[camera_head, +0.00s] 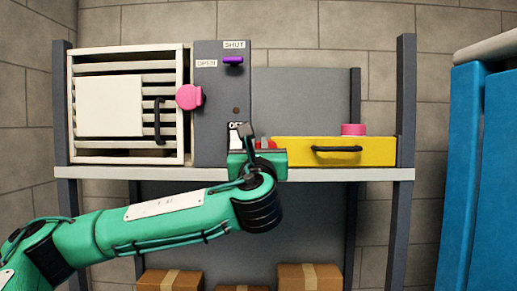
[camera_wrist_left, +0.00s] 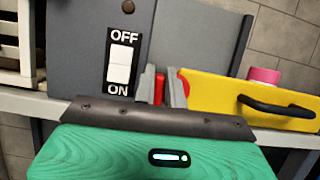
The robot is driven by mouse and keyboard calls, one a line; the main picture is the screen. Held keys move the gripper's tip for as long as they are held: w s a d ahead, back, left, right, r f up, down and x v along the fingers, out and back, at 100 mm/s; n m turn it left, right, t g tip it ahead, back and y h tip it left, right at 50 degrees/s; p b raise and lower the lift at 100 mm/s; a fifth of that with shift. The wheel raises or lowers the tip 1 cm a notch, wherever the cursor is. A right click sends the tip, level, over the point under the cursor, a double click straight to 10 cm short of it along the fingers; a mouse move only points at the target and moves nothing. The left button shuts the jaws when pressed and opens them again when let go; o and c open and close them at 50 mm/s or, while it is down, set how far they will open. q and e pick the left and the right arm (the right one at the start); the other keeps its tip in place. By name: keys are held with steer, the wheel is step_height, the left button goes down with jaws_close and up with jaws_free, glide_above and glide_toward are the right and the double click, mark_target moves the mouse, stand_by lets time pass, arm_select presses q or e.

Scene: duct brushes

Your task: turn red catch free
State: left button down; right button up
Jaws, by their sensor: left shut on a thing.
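The red catch (camera_wrist_left: 159,89) sits at the left end of the yellow drawer (camera_wrist_left: 222,98). In the left wrist view, a red upright piece shows between the two grey fingers of my left gripper (camera_wrist_left: 162,86), which are shut on it. More red shows just right of the right finger, against the drawer's edge. In the head view, the red (camera_head: 272,144) shows beside my left gripper (camera_head: 262,143), in front of the shelf. Much of the catch is hidden by the fingers, so its angle is hard to tell. My right gripper is not in view.
Left of the catch is a grey panel (camera_head: 208,120) with a purple lever (camera_head: 233,60) and a white OFF/ON switch (camera_wrist_left: 120,64). A slatted door (camera_head: 125,69) with a pink knob (camera_head: 189,97) is further left. A pink cylinder (camera_head: 353,129) stands on the drawer.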

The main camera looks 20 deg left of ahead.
arm_select(q)
steer(key=n+g+y+b, duration=0.1)
steer(key=n+g+b, duration=0.1)
steer(key=n+b, duration=0.4)
steer(key=f+n+g+y+b, duration=0.1)
steer(key=n+g+y+b, duration=0.1)
steer(key=n+b, duration=0.4)
steer(key=a+n+g+y+b, duration=0.1)
steer(key=n+g+b, duration=0.2)
steer(key=n+b, duration=0.3)
steer(key=shift+s+f+n+y, duration=0.15)
steer(key=shift+n+y, duration=0.25)
steer(key=shift+n, duration=1.6)
steer(key=shift+g, duration=0.3)
steer(key=c, duration=1.7)
jaws_free()
steer(key=shift+c, duration=0.2)
steer(key=shift+s, duration=0.1)
